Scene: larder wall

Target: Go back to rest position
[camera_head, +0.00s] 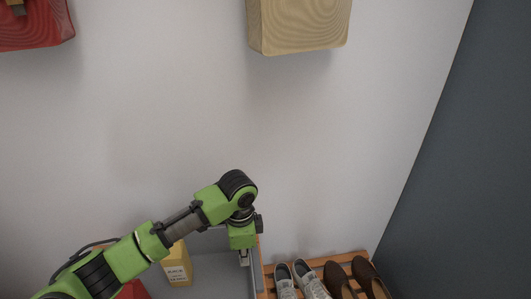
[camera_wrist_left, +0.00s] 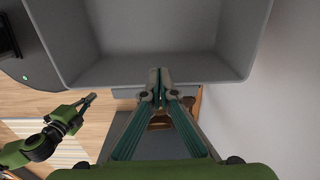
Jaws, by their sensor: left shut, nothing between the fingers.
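My left gripper (camera_head: 244,258) hangs at the end of the green arm, pointing down near the right wall of a grey bin. In the left wrist view my left gripper (camera_wrist_left: 159,76) has its two fingertips together with nothing between them. They overlap the near rim of the grey bin (camera_wrist_left: 85,78) in the picture; whether they touch it I cannot tell. My right gripper (camera_wrist_left: 88,101) shows small at the left of the left wrist view, away from the bin. Its finger opening is too small to judge.
A yellow box (camera_head: 177,268) stands left of my left gripper. A wooden rack (camera_head: 268,271) with grey shoes (camera_head: 310,280) and brown shoes (camera_head: 340,280) lies to the right. The middle wall is clear.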

